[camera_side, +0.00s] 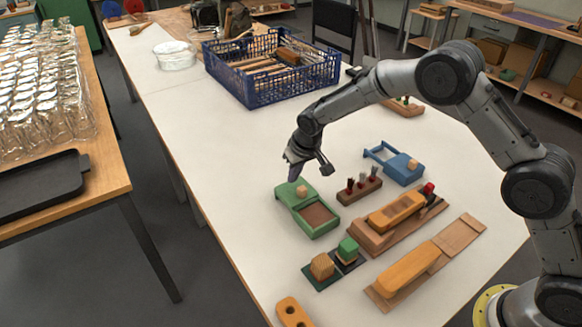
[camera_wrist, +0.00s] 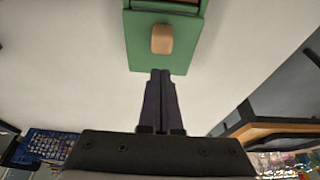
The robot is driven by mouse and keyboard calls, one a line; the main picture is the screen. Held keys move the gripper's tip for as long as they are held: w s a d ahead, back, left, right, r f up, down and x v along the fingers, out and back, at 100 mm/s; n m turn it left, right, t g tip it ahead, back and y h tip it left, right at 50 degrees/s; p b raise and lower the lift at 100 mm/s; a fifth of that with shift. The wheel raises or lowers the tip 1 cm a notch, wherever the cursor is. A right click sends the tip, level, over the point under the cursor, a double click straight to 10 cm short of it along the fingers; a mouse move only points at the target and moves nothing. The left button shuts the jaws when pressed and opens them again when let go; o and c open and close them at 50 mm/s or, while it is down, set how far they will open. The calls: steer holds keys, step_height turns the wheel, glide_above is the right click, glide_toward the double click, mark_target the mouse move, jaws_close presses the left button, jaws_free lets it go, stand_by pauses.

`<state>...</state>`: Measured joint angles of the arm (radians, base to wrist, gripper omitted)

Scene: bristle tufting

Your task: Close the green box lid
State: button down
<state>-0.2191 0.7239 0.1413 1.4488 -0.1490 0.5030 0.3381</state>
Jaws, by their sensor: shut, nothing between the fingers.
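The green box (camera_side: 318,218) stands on the white table in the side view. Its green lid (camera_side: 289,193) is slid back toward the far side, so the brown inside of the box shows at the near end. A light wooden knob (camera_side: 302,191) sits on the lid. In the wrist view the lid (camera_wrist: 185,55) is at the top, with its knob (camera_wrist: 162,39). My gripper (camera_side: 292,172) is shut and empty at the far edge of the lid. In the wrist view its fingertips (camera_wrist: 160,76) meet that edge; I cannot tell whether they touch it.
A blue box (camera_side: 402,168) and a wooden block with bristle tufts (camera_side: 359,189) stand to the right. A blue crate (camera_side: 265,90) stands farther back. The table left of the green box is clear.

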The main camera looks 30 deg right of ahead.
steer(key=shift+s, duration=0.9)
steer(key=shift+s, duration=0.1)
steer(key=s, duration=0.9)
steer(key=shift+s, duration=0.35)
steer(key=shift+f, duration=0.1)
